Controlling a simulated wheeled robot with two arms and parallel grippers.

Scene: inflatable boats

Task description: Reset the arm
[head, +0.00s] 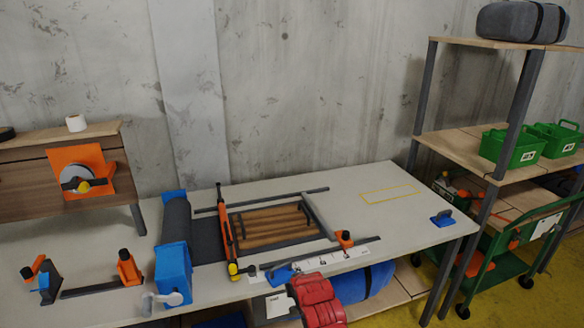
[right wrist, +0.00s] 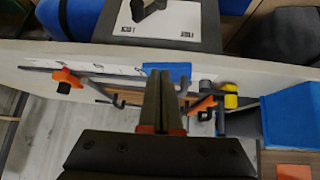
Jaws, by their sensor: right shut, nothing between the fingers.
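My right gripper (right wrist: 160,78) shows in the right wrist view. Its two dark fingers lie together, shut, with nothing between them. Beyond the fingertips is a blue block-like tool (right wrist: 168,70) by the bench edge; I cannot tell whether they touch. This tool (head: 279,276) also shows at the bench's front edge in the head view. I cannot make out my right gripper's fingers in the head view. A red ribbed shape (head: 317,300) rises at the bottom there; I cannot tell what it is. My left gripper is not in view.
The bench (head: 370,203) holds a blue-ended roller (head: 173,275), a wooden slatted panel (head: 270,226), orange clamps and a ruler (head: 320,260). Its right part is mostly clear, with a yellow outline (head: 391,193) and a blue-handled tool (head: 442,218). Shelves with green bins (head: 515,146) stand right.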

